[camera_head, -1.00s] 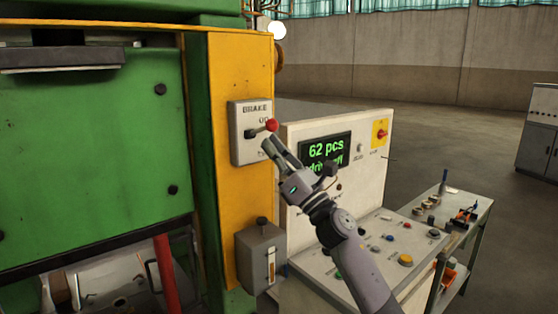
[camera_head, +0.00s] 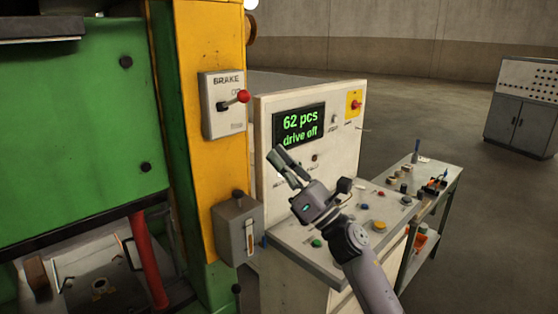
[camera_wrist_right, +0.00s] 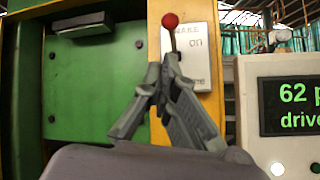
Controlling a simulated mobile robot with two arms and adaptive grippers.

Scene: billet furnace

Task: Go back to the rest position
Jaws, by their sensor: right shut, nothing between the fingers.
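My right gripper (camera_head: 277,160) is in front of the control console, below its display, with nothing between its fingers. In the right wrist view its fingers (camera_wrist_right: 164,72) come together at the tips and are shut. The brake lever with a red knob (camera_head: 243,96) sticks out of a white BRAKE box (camera_head: 222,118) on the yellow column. The gripper is apart from the lever, below and to its right in the head view. In the right wrist view the red knob (camera_wrist_right: 170,20) stands just above the fingertips. My left gripper is not in view.
The console's display (camera_head: 299,123) reads "62 pcs drive off". Its sloped panel (camera_head: 300,240) with several buttons lies under my right arm. A green press (camera_head: 70,140) fills the left. A side table (camera_head: 440,190) with small items stands right. Open floor lies beyond.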

